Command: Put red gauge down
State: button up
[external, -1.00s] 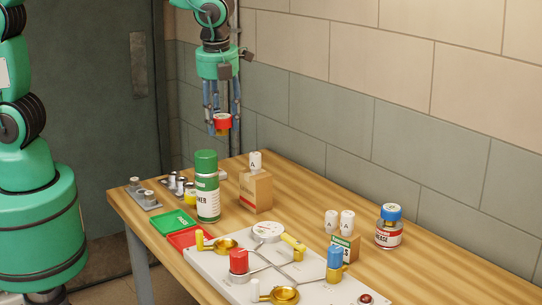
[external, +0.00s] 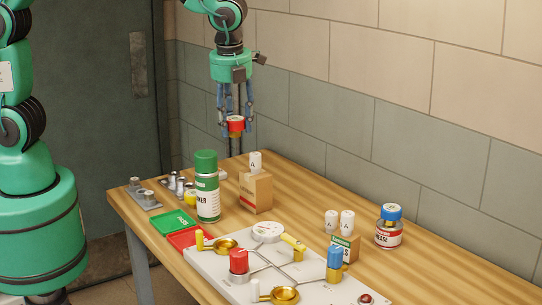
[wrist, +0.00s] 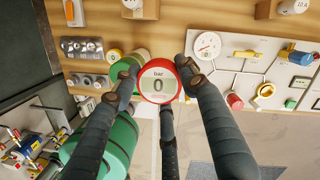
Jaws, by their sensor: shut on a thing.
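The red gauge (external: 235,125) is held in my gripper (external: 236,119), high above the far end of the wooden table. A red mat (external: 188,238) and a green mat (external: 172,223) lie on the table at the left, below the gauge and nearer the camera.
A green spray can (external: 207,188) stands beside the mats. A cardboard box (external: 256,193) with a white cylinder on top is behind it. A white valve panel (external: 215,268) fills the front. A blue-lidded jar (external: 389,227) stands at the right.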

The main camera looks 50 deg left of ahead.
jog(key=w+a+f+b, duration=0.2)
jog(key=w+f, duration=0.3)
jog(key=w, duration=0.4)
jog(key=w+a+f+b, duration=0.1)
jog(key=w+f+b, duration=0.2)
jog(key=w+f, duration=0.3)
jog(key=w+a+f+b, duration=0.2)
jog(key=w+f, duration=0.3)
jog(key=w, duration=0.9)
jog(key=shift+w+a+f+b, duration=0.2)
jog(key=shift+a+f+b, duration=0.05)
jog(key=shift+a+b, duration=0.1)
jog(key=shift+f+b, duration=0.55)
jog(key=shift+f, duration=1.95)
jog(key=shift+f+b, duration=0.6)
jog(key=shift+f, duration=1.9)
jog(key=shift+f, duration=0.1)
jog(key=o, duration=1.3)
